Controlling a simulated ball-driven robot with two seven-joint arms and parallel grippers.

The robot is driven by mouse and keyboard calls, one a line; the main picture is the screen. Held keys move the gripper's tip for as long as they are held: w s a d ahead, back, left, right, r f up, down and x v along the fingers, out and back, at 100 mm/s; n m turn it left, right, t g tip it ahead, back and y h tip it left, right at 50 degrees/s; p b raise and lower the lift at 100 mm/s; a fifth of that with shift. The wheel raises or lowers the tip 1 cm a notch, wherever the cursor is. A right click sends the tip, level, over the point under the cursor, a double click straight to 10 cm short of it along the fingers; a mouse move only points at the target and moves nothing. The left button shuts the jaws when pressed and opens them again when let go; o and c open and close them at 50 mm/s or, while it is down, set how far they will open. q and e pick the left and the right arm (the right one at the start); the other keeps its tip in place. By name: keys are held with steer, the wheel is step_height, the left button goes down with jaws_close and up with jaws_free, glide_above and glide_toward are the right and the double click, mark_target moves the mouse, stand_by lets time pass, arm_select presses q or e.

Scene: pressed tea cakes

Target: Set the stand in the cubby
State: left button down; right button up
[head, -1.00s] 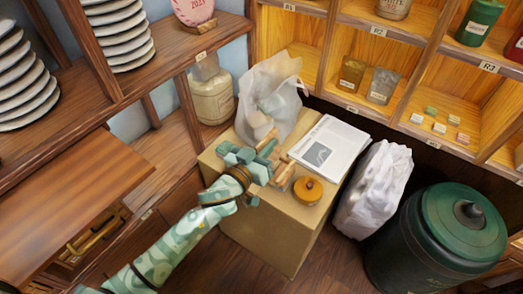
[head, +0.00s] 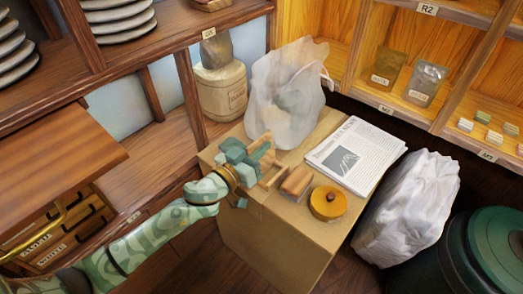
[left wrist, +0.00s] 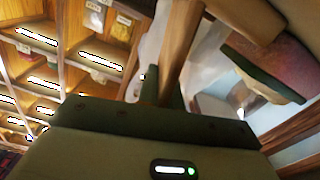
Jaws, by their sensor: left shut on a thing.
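My left gripper (head: 250,155) is above the back left part of the cardboard box. It is shut on a brown wooden stand (head: 262,147), which is held tilted and partly hidden by the fingers. In the left wrist view a long wooden bar of the stand (left wrist: 180,45) rises from between dark fingers. Wooden cubbies stand at the back right. The M1 cubby (head: 350,78) holds two labelled pouches; the one to its right, M3 (head: 458,112), holds several small blocks. My right gripper is not in view.
On the box (head: 265,225) are a white plastic bag (head: 285,100), a newspaper (head: 355,155), a wooden block (head: 297,182) and a round orange tin (head: 328,203). A white sack (head: 410,210) and a green drum (head: 500,250) stand right. A jar (head: 222,92) stands on the left shelf.

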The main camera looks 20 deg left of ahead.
arm_select(q)
steer(key=shift+r, duration=0.15)
steer(key=c, duration=1.6)
jaws_free()
steer(key=shift+o, duration=0.2)
